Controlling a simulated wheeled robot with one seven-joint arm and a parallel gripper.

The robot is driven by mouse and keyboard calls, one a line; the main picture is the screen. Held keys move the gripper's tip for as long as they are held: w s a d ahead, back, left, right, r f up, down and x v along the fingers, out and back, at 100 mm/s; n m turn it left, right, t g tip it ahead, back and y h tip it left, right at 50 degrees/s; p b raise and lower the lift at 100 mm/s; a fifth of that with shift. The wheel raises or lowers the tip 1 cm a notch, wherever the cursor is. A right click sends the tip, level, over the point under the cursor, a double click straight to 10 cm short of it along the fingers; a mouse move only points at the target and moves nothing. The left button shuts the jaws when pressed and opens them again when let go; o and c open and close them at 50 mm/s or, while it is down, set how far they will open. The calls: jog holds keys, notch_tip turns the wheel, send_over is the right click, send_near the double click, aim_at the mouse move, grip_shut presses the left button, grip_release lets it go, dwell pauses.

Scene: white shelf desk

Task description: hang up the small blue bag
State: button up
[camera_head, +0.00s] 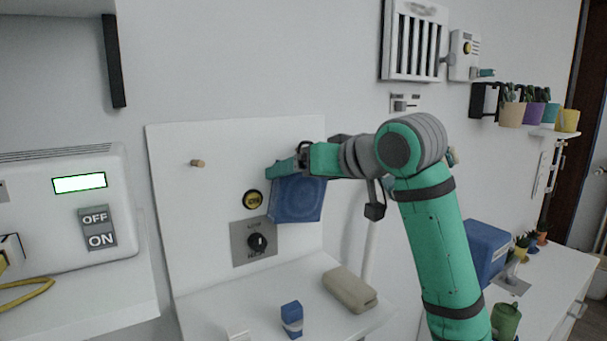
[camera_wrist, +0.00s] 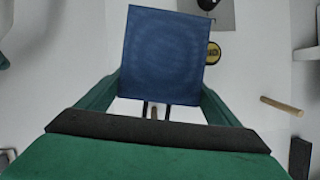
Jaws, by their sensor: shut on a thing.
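The small blue bag (camera_head: 297,200) hangs below my gripper (camera_head: 284,168) in front of the white upright panel (camera_head: 220,142). My gripper is shut on it near its top. In the wrist view the bag (camera_wrist: 163,50) fills the space beyond the fingers (camera_wrist: 158,100), and its two dark straps show between them. A short brown peg end (camera_wrist: 154,113) shows between the straps; I cannot tell if the straps are around it. Another wooden peg (camera_head: 197,163) on the panel is bare, to the left of the bag; it also shows in the wrist view (camera_wrist: 282,104).
A yellow-ringed button (camera_head: 253,199) and a dark knob (camera_head: 257,242) are on the panel close to the bag. A beige case (camera_head: 349,289) and a blue block (camera_head: 292,319) stand on the shelf below. A white ON/OFF box (camera_head: 70,205) is at left.

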jog(key=o, duration=1)
